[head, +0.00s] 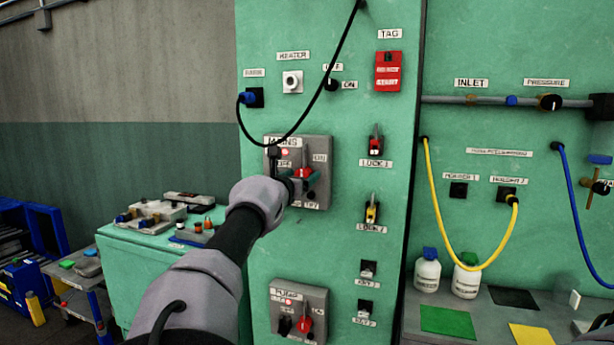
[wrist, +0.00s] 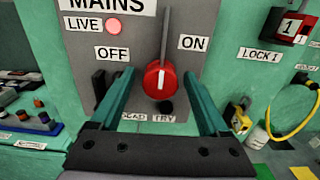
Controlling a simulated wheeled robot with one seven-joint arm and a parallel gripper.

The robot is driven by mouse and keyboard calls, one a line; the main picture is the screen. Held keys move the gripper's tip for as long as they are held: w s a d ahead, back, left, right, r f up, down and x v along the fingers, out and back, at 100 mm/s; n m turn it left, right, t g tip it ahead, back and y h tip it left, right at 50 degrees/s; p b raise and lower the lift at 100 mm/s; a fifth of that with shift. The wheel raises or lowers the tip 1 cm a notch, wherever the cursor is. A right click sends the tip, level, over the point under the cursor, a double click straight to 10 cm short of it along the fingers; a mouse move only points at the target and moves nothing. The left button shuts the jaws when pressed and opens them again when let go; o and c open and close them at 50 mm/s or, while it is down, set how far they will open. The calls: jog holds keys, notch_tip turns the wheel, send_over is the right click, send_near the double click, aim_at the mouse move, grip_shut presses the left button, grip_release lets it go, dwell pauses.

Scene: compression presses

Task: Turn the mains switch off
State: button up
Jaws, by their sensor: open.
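The mains switch (wrist: 161,80) is a red round knob with a white mark and a grey lever pointing roughly straight up, between the OFF label (wrist: 112,53) and the ON label (wrist: 193,43). It sits on the grey MAINS panel (head: 321,146), where the knob also shows partly in the head view (head: 303,172). The LIVE lamp (wrist: 114,25) looks pinkish red. My gripper (wrist: 160,92) is open, one teal finger on each side of the knob's lower part. I cannot tell whether either finger touches it. Part of the TRY label is hidden low on the panel.
A black cable (head: 318,98) hangs across the panel's top. Red LOCK 1 (head: 375,143) and yellow LOCK 2 (head: 371,212) padlocks hang to the right. The pump panel (head: 312,297) is below. A teal bench (head: 135,262) with parts stands left.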

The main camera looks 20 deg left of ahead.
jog(key=shift+w, duration=0.35)
grip_shut()
dwell(1.2)
